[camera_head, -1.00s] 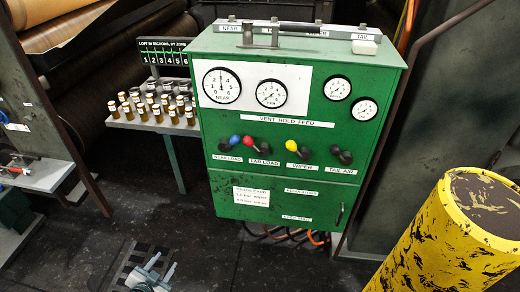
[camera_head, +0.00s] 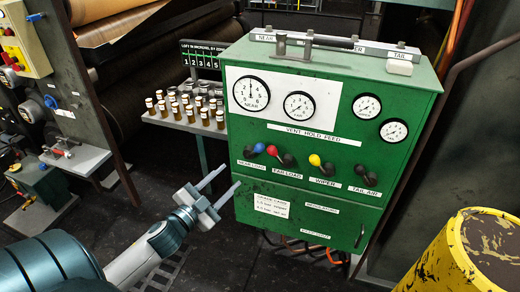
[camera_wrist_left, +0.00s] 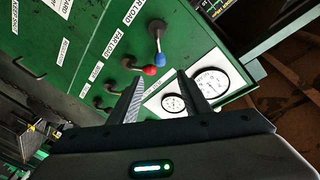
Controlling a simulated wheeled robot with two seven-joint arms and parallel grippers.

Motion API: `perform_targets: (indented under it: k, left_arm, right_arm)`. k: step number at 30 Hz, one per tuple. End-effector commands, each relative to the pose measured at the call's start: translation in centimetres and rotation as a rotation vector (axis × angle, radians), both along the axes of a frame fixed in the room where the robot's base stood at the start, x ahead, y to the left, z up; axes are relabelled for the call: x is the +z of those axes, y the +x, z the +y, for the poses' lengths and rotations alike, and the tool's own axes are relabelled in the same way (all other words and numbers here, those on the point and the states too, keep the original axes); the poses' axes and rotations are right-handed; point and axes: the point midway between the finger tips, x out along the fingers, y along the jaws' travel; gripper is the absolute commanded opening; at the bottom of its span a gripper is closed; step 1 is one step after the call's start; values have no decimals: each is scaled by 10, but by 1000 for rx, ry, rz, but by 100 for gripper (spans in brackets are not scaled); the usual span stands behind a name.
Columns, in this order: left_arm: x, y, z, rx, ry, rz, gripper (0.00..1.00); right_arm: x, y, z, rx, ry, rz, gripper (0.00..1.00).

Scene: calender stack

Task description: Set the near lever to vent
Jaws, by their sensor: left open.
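The near lever, labelled NEAR LOAD, has a blue knob (camera_head: 258,149) on a black arm. It sits leftmost in the lever row on the green cabinet (camera_head: 290,180), and its knob points right and slightly up from its pivot. VENT HOLD FEED is printed above the row. The blue knob also shows in the left wrist view (camera_wrist_left: 159,59), just beyond the fingertips. My left gripper (camera_head: 230,177) is open and empty, below and left of the lever in the head view, not touching it. My right gripper is not in view.
The red-knobbed lever (camera_head: 271,154) stands close right of the blue one, then the yellow-knobbed (camera_head: 314,160) and black tail (camera_head: 362,172) levers. A shelf of small bottles (camera_head: 188,105) is left of the cabinet. A yellow post (camera_head: 440,265) stands at right front.

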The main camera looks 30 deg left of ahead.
Motion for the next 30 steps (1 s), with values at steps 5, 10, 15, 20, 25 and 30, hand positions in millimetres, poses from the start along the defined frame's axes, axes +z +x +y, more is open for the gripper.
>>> perform_targets:
  k: [5,10,15,20,25,30]
  left_arm:
    - [0,6,0,1,0,0,43]
    - [2,21,0,1,-1,-1,43]
    - [2,44,0,1,-1,-1,43]
    - [3,68,-1,2,0,-1,43]
    - [3,95,-1,2,-2,-1,43]
    - [3,122,-2,1,-1,0,43]
  right_arm:
    - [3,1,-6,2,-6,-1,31]
    - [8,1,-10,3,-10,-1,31]
    - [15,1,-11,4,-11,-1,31]
    - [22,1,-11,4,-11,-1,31]
    - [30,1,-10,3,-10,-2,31]
    - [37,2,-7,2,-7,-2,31]
